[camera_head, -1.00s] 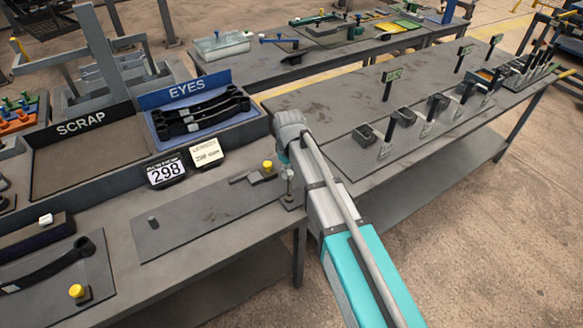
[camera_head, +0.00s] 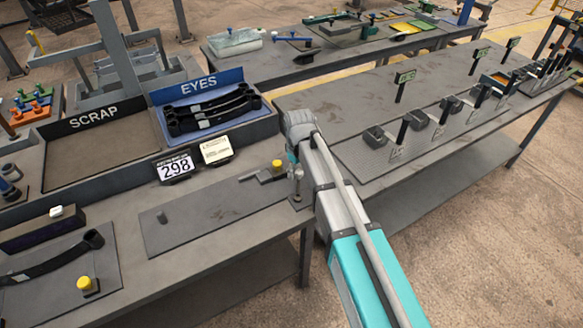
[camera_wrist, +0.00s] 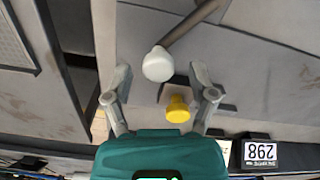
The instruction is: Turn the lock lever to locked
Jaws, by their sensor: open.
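The lever (camera_wrist: 185,36) is a dark grey rod with a pale round knob (camera_wrist: 158,64). In the wrist view the rod runs from the knob to the upper right. My gripper (camera_wrist: 160,72) is open, its grey fingers on either side of the knob with gaps visible; whether the knob lies between the tips or beyond them I cannot tell. In the head view my gripper's teal body (camera_head: 292,156) is above the bench's right end, and its fingers are hard to make out there. No lock marking is readable.
A yellow knob (camera_wrist: 178,110) on a dark block lies close by my right-hand finger; it also shows in the head view (camera_head: 278,165). The 298 display (camera_head: 175,167), a cream card (camera_head: 215,149) and the EYES bin (camera_head: 258,105) stand behind. A second bench (camera_head: 330,95) is right.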

